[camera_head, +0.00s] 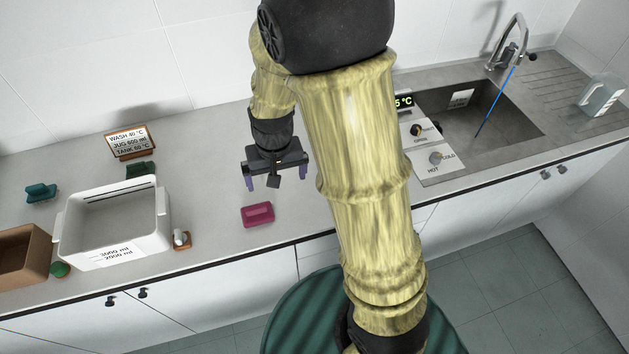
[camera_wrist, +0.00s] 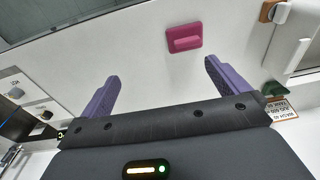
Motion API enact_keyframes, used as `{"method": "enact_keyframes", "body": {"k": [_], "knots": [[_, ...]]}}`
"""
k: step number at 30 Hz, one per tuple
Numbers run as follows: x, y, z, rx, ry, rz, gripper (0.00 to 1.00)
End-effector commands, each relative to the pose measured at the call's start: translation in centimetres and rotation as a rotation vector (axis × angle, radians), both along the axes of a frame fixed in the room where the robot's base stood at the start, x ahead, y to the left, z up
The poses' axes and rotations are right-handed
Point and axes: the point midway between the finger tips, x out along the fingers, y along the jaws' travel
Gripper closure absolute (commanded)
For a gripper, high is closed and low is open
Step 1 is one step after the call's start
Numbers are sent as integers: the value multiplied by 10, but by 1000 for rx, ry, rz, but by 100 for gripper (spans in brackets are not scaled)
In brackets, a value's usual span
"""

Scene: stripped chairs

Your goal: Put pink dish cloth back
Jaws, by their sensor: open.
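The pink dish cloth (camera_head: 257,214) lies as a small folded block on the grey counter, right of the white tub and close to the counter's front edge. It also shows in the wrist view (camera_wrist: 184,37), beyond the fingertips and between their lines, a little towards the right finger. My gripper (camera_head: 276,181) is open and empty above the counter, behind the cloth and slightly to its right. Its two purple fingers stand wide apart in the wrist view (camera_wrist: 161,70), and neither touches the cloth.
A white tub (camera_head: 112,258) stands at the left, with a brown box (camera_head: 22,258), a green cloth (camera_head: 41,192) and a label sign (camera_head: 130,141) around it. A small white-and-orange item (camera_head: 181,239) sits beside the tub. A control panel (camera_head: 432,158) and sink (camera_head: 500,125) are at the right.

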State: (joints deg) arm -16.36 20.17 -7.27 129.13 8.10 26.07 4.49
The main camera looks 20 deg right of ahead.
Motion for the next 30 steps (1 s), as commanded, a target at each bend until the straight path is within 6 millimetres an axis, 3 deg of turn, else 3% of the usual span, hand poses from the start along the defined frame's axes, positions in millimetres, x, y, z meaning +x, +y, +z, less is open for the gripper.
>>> {"method": "enact_keyframes", "body": {"k": [6, 11, 28, 30], "knots": [[-53, -51, 38, -10, -98, 9, 0], [-80, -68, 48, -32, -142, 24, 0], [-85, -71, 46, -38, -149, 30, 0], [-85, -71, 46, -38, -149, 30, 12]]}}
